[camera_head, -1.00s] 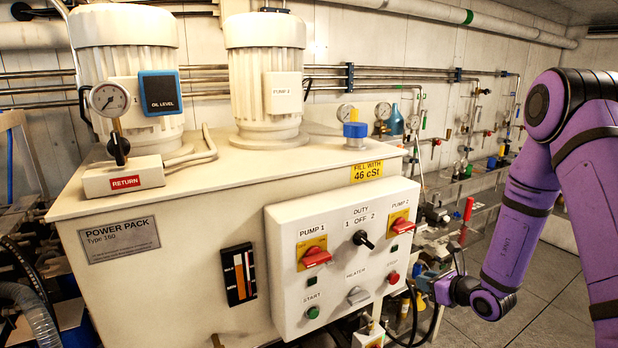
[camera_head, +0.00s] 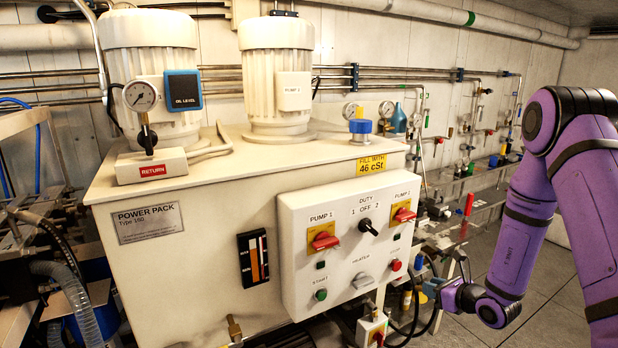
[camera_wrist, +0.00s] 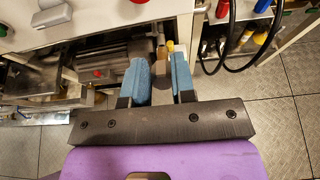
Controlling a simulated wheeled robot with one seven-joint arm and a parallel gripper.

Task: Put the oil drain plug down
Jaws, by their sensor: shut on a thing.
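My gripper (camera_wrist: 160,72) has two blue-padded fingers, seen in the wrist view pointing away beneath the white control panel's edge. A small tan piece, which I take to be the oil drain plug (camera_wrist: 161,53), shows between the fingertips. It is partly hidden, and its shape is too small to make out. The fingers are a little apart, shut on it. In the head view my gripper (camera_head: 429,287) is low, right of the power pack (camera_head: 190,260), small and partly hidden by my wrist.
The control panel (camera_head: 345,245) with red switches juts from the power pack's front. A small box with a red knob (camera_head: 372,328) stands below it. Black hoses (camera_wrist: 228,45) hang right of my gripper. Grey floor plates (camera_wrist: 278,125) lie clear at the right.

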